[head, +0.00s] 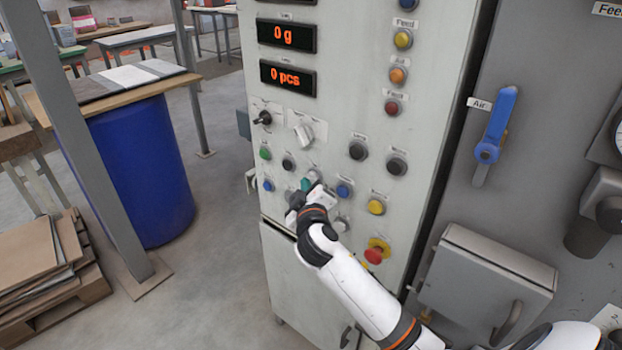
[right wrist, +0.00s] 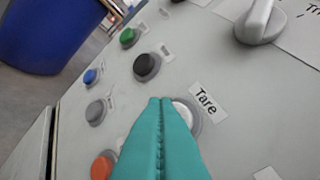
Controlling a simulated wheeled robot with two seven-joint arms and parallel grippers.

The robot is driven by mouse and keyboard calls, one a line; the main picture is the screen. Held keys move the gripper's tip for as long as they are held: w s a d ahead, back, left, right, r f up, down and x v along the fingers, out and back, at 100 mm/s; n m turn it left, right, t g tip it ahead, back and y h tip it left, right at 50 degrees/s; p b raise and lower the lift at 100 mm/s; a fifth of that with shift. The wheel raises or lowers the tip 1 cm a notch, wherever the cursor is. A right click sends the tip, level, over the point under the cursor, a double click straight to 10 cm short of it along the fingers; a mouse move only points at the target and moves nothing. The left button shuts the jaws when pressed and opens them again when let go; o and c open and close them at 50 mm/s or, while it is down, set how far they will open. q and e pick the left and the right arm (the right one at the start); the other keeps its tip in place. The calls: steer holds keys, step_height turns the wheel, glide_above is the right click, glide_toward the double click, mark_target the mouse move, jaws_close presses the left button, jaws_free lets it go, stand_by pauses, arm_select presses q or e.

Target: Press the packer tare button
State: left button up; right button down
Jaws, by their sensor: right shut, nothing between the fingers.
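The tare button (right wrist: 188,112) is a pale round button beside a white "Tare" label (right wrist: 207,102) on the grey panel in the right wrist view. My right gripper (right wrist: 160,102) has teal fingers, shut and empty, and they cover the left part of the button. I cannot tell whether the fingertips touch it. In the head view my right gripper (head: 306,185) is at the lower middle of the packer panel (head: 345,105) and hides the button there. My left gripper is not in view.
Nearby are a black button (right wrist: 147,66), a grey button (right wrist: 96,112), an orange button (right wrist: 103,166) and a grey knob (right wrist: 260,22). The displays read "0 g" (head: 286,35) and "0 pcs" (head: 288,77). A red stop button (head: 374,255) sits lower right. A blue drum (head: 140,165) stands left.

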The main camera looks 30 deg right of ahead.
steer(key=shift+d, duration=0.25)
steer(key=shift+w+d, duration=0.15)
steer(key=shift+d, duration=0.15)
stand_by(0.5)
steer(key=shift+s+a, duration=0.25)
steer(key=shift+a, duration=0.5)
steer(key=s+a, duration=0.2)
steer(key=a, duration=0.3)
steer(key=shift+a, duration=0.35)
stand_by(0.8)
